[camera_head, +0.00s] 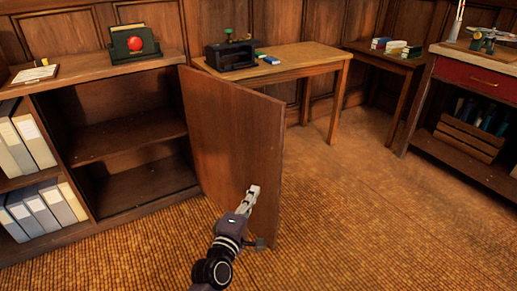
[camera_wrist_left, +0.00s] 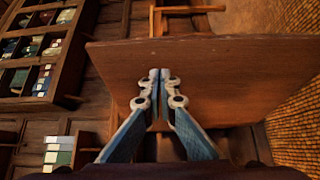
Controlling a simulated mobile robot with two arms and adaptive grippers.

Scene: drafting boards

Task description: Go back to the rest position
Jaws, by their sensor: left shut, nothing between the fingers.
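My left gripper (camera_head: 253,192) is shut and empty, low in front of the open cabinet door (camera_head: 235,130) in the head view. In the left wrist view my left gripper (camera_wrist_left: 159,76) has its fingertips together, with the door's wooden panel (camera_wrist_left: 230,75) behind them. I cannot tell if the tips touch the door. The door stands swung wide open from the cabinet (camera_head: 125,145), whose shelves behind it are bare. My right gripper is not in view.
White and grey binders (camera_head: 35,210) fill the cabinet's left bays. A wooden table (camera_head: 300,60) with a dark device (camera_head: 230,55) stands behind the door. A workbench with a red drawer (camera_head: 475,78) is at the right. The woven floor (camera_head: 380,220) at the right front is clear.

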